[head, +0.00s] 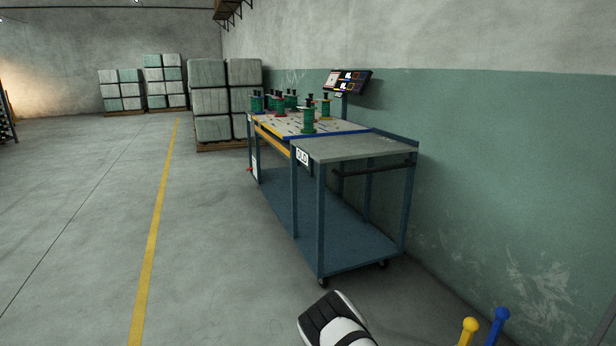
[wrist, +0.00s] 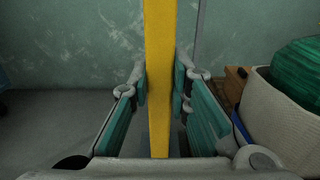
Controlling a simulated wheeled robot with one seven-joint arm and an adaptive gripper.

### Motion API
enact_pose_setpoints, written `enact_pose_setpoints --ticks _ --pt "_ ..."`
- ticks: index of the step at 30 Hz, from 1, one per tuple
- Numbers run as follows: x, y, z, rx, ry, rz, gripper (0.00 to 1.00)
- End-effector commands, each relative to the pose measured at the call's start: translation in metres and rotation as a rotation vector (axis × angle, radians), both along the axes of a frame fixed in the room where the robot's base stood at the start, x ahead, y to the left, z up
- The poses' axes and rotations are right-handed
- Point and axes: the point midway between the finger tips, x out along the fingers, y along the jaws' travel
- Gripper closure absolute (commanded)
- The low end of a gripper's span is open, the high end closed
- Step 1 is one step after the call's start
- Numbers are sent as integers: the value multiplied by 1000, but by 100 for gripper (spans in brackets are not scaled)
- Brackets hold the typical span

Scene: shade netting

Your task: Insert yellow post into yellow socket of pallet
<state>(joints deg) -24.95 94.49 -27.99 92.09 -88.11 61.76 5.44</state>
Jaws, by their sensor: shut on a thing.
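My gripper (wrist: 160,84) is shut on a yellow post (wrist: 159,40) in the wrist view. The post runs upright between the two finger pads, from the top edge of the picture down to the palm. In the head view a ball-topped yellow post (head: 469,328) shows at the bottom edge, beside a ball-topped blue post (head: 500,318). I cannot tell whether that yellow post is the one in my gripper. The yellow socket and the lower ends of the posts are out of view. The pallet is not clearly visible.
In the wrist view a pale sack (wrist: 290,130) with green netting (wrist: 303,70) stands close on the right, beside brown wood (wrist: 236,78). In the head view a blue wheeled cart (head: 345,245) stands along the green wall; open floor (head: 80,220) lies left.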

Motion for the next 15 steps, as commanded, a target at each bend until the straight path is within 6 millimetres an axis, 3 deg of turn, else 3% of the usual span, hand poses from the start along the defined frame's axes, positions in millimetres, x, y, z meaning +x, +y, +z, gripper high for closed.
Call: enact_pose_setpoints --ticks 15 --pt "0 0 15 -1 0 0 100"
